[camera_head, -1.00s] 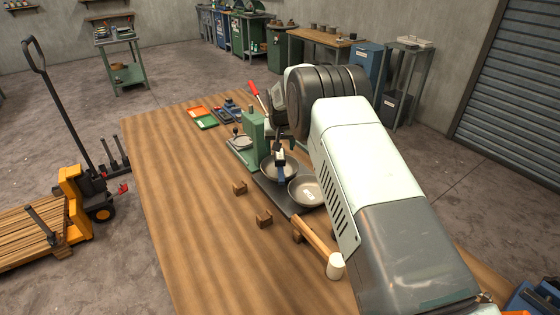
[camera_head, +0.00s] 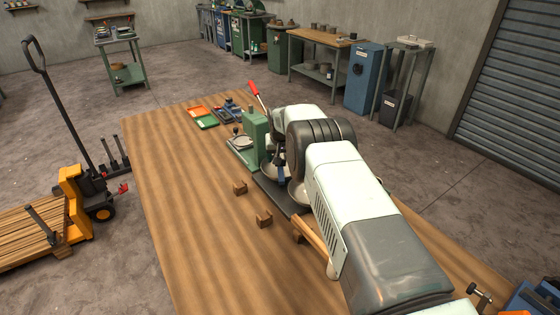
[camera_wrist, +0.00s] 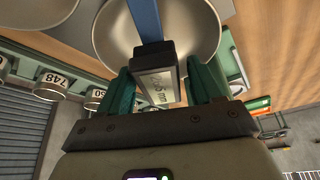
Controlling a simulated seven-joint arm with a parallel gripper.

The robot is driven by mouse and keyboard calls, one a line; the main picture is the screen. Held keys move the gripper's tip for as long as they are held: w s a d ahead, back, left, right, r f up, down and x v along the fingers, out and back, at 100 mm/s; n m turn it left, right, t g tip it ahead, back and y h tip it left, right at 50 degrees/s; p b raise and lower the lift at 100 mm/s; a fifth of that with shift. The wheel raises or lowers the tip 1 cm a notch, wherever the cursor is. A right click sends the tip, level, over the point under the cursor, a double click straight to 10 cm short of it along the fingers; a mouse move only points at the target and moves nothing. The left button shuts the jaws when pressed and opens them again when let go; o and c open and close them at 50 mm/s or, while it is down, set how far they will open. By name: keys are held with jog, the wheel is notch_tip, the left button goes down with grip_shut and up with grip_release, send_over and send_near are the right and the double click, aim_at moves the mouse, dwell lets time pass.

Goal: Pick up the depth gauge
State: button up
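The depth gauge, a blue bar with a dark block marked "5 mm", shows in the wrist view (camera_wrist: 155,86). Its block lies between my two green gripper fingers (camera_wrist: 163,92), and its blue bar runs up over a shiny metal bowl (camera_wrist: 203,35). The fingers stand apart on either side of the block. A small gap shows at the right finger; contact at the left finger is unclear. In the head view only a blue bit of the gauge (camera_head: 281,175) shows beside my arm, and my arm hides the gripper.
A green press (camera_head: 255,132) with a red lever stands behind the bowls. Wooden blocks (camera_head: 240,187) and a mallet handle (camera_head: 316,241) lie on the wooden table (camera_head: 190,210). Labelled cups (camera_wrist: 50,85) show at left in the wrist view. The table's left side is clear.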

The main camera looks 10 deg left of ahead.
grip_shut()
jog(key=shift+r, duration=0.1)
jog(key=shift+r, duration=0.1)
notch_tip(320, 180, up, 17)
notch_tip(320, 180, down, 17)
jog(key=shift+r, duration=0.15)
dwell(1.0)
